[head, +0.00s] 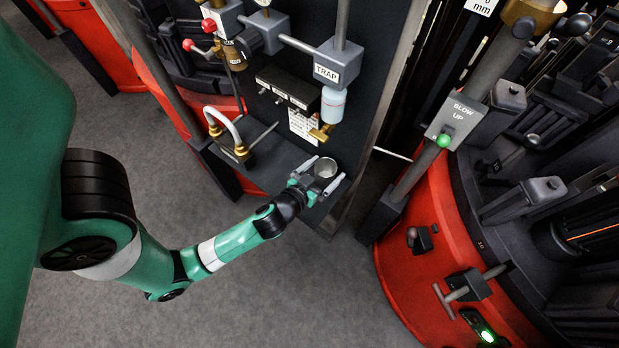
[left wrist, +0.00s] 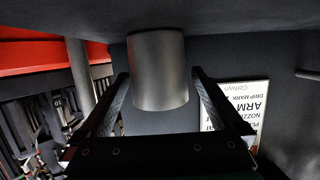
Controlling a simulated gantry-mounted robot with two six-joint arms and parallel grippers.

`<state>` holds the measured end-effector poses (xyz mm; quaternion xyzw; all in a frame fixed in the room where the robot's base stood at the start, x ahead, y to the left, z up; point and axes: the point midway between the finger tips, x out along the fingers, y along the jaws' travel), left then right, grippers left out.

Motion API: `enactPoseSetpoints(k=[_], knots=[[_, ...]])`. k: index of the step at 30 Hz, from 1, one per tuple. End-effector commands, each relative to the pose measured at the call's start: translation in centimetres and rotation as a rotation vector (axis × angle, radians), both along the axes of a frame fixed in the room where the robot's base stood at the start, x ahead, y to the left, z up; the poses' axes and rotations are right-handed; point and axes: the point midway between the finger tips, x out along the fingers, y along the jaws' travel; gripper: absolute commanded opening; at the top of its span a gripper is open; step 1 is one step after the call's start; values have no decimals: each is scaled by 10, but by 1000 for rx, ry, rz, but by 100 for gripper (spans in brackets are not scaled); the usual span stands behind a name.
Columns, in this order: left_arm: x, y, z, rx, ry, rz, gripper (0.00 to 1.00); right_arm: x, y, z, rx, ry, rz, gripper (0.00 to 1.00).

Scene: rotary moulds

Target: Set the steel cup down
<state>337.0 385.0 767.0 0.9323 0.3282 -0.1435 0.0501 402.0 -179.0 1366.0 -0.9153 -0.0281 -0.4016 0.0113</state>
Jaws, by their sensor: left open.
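The steel cup (head: 326,168) is a small grey cylinder, open at the top, at the dark shelf (head: 322,208) at the foot of the panel. My left gripper (head: 321,174) is open, with one finger on each side of the cup. In the left wrist view, which is upside down, the cup (left wrist: 158,70) is between the two spread fingers, with a gap visible on each side. Its base meets the dark shelf surface at the top of that picture and it looks upright. My right gripper is in neither view.
A dark panel carries a trap box (head: 338,62), a pale blue bowl (head: 333,103) and a brass valve (head: 321,132) above the cup. A curved pipe (head: 228,128) stands left on the shelf. A red mould machine (head: 430,235) is at right. Grey floor (head: 270,285) lies open below.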

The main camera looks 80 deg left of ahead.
Motion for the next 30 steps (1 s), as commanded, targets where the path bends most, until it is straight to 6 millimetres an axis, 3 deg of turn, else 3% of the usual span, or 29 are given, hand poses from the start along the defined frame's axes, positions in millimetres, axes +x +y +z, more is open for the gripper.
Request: enactPoseSetpoints(k=[6, 11, 13, 18, 30], knots=[[-44, -37, 15, 3, 6, -13, 100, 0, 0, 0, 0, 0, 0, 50], [-70, -58, 30, 4, 2, -12, 100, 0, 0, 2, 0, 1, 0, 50], [-75, -64, 36, -1, 9, -11, 100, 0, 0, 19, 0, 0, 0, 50], [-85, -70, 39, 3, 2, -6, 100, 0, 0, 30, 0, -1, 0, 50], [-88, -71, 39, 4, -6, -3, 100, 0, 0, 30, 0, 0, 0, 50]])
